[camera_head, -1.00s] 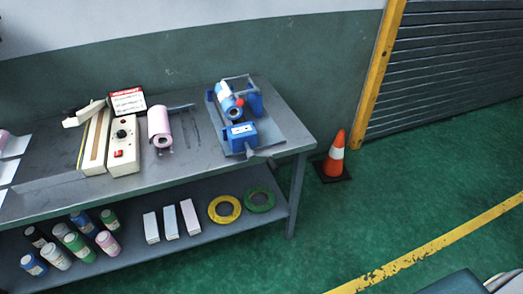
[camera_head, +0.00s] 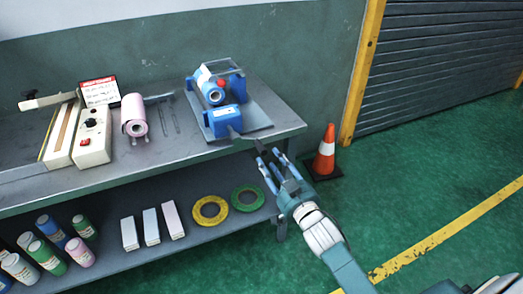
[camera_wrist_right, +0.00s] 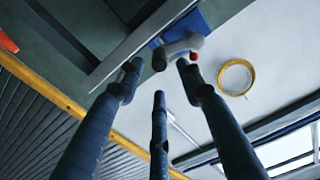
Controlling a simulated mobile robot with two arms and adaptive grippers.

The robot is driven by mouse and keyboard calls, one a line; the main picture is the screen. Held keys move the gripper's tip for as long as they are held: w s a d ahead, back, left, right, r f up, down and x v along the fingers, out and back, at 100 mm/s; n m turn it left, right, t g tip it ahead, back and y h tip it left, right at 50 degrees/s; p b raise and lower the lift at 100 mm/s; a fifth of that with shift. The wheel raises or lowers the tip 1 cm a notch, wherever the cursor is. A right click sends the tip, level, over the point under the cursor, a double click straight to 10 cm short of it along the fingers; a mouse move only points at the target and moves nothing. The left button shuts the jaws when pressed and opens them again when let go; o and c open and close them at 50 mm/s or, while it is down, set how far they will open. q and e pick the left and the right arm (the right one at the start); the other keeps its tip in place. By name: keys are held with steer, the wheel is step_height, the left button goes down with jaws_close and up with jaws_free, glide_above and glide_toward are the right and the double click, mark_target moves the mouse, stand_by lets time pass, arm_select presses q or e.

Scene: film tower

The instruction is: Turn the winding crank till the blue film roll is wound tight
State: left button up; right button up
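The winding stand (camera_head: 252,122) sits at the right end of the grey table. A blue film roll (camera_head: 212,92) lies in its frame, with a red knob (camera_head: 222,84) beside it. A blue box (camera_head: 222,120) with a white label stands at the stand's front. A thin grey arm, possibly the crank (camera_head: 237,134), sticks out at its front. My right gripper (camera_head: 266,153) is open and empty by the table's front right corner, apart from the stand. In the right wrist view its spread fingers show below a blue part (camera_wrist_right: 190,35) with a red tip (camera_wrist_right: 194,56). My left gripper is out of view.
A pink roll (camera_head: 134,118) and a cream sealer (camera_head: 92,140) stand left of the stand. The lower shelf holds bottles, boxes, a yellow ring (camera_head: 210,210) and a green ring (camera_head: 247,199). An orange cone (camera_head: 325,152) stands right of the table on open green floor.

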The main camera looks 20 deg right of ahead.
mark_target(264, 153)
steer(key=w, duration=0.7)
steer(key=shift+w+a+f, duration=0.1)
steer(key=shift+w+a, duration=0.05)
steer(key=shift+w, duration=0.15)
jaws_close()
